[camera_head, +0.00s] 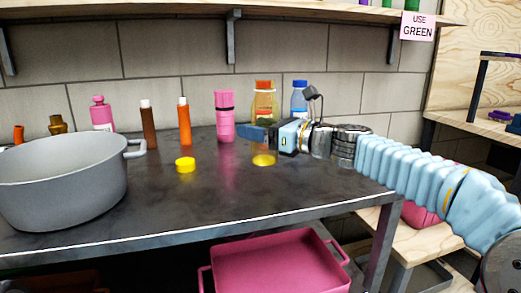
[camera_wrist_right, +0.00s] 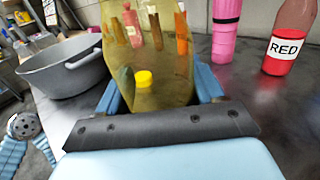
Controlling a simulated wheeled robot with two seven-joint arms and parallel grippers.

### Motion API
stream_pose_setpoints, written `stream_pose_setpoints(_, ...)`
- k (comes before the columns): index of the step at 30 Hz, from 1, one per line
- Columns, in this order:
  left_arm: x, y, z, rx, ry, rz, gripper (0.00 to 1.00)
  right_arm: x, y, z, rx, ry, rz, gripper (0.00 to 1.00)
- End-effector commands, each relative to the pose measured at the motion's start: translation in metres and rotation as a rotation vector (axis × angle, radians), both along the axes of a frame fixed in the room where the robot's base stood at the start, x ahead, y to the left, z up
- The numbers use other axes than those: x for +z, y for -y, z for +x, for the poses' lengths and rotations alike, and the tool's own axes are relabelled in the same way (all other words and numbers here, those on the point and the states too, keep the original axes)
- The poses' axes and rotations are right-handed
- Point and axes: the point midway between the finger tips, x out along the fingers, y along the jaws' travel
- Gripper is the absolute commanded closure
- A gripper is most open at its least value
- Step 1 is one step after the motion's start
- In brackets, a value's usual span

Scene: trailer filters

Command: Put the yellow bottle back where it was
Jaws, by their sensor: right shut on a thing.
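The yellow bottle (camera_head: 263,156) is see-through and upright in my right gripper (camera_head: 258,132). In the head view the fingers and hand cover its middle; its rounded base shows below them. In the right wrist view the bottle (camera_wrist_right: 150,50) stands between the two blue fingers, which are shut on it. I cannot tell whether its base touches the dark tabletop (camera_head: 215,200). An orange cap shows above the hand, but I cannot tell whether it belongs to this bottle or one behind. My left gripper is not in view.
A pink shaker (camera_head: 225,118) stands left of the hand. A RED-labelled bottle (camera_wrist_right: 286,38) is near it. A yellow lid (camera_head: 185,165) and grey pot (camera_head: 62,185) are left. The front middle is clear.

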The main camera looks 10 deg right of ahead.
Motion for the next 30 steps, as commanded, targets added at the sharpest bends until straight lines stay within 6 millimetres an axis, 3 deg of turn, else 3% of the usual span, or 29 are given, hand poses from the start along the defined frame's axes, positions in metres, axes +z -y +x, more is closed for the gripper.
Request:
stream_pose_setpoints(9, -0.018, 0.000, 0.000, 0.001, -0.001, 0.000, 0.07, -0.041, 0.006, 0.007, 0.000, 0.000, 0.001, 0.75)
stream_pose_setpoints(21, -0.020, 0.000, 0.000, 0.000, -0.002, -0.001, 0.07, -0.045, 0.006, 0.007, 0.000, 0.001, 0.001, 0.75)
stream_pose_setpoints(22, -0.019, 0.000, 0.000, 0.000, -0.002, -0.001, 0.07, -0.044, 0.006, 0.007, 0.000, 0.000, 0.000, 0.30)
stream_pose_setpoints(26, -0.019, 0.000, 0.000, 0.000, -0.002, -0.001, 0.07, -0.044, 0.006, 0.007, 0.000, 0.000, 0.000, 0.10)
stream_pose_setpoints(30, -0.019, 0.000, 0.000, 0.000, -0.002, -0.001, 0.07, -0.044, 0.006, 0.007, 0.000, 0.000, 0.000, 0.08)
